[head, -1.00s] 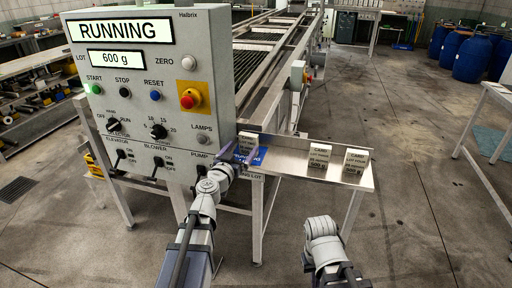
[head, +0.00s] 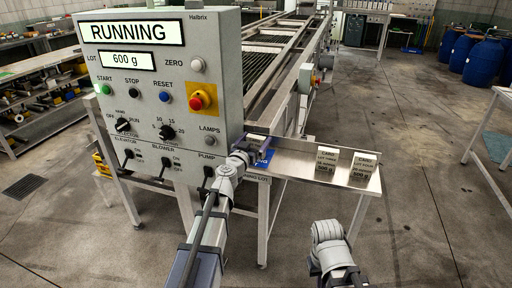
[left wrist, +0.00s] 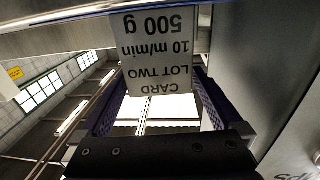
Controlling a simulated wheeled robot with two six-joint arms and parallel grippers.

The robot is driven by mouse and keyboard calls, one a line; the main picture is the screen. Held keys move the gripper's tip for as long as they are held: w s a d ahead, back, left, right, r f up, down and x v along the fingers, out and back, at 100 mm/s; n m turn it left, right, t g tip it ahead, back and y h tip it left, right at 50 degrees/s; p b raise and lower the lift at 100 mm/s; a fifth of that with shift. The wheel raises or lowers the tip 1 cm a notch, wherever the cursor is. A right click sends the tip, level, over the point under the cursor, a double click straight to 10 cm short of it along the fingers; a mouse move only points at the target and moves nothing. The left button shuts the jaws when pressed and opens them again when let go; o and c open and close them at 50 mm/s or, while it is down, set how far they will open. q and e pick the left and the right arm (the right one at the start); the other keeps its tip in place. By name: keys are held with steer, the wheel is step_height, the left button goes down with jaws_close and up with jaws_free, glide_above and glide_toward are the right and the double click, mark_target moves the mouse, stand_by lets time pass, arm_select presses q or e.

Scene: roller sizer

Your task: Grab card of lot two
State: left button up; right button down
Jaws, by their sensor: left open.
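The card of lot two (left wrist: 160,50) fills the upper middle of the left wrist view, its print upside down: "CARD LOT TWO 10 m/min 500 g". My left gripper (left wrist: 162,78) is open, with one dark finger on each side of the card's lower part in that picture. I cannot tell whether either finger touches it. In the head view my left gripper (head: 256,150) is at the left end of the metal shelf and mostly hides that card. My right arm shows at the lower right, but its gripper is not visible.
Cards of lot three (head: 326,164) and lot four (head: 363,166) stand upright farther right on the shelf (head: 300,155). The control panel (head: 160,100) reads RUNNING, 600 g, close to the left arm.

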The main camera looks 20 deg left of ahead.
arm_select(q)
steer(key=shift+w, duration=0.25)
steer(key=c, duration=1.1)
steer(key=shift+c, duration=0.2)
step_height(320, 180, up, 10)
steer(key=p, duration=1)
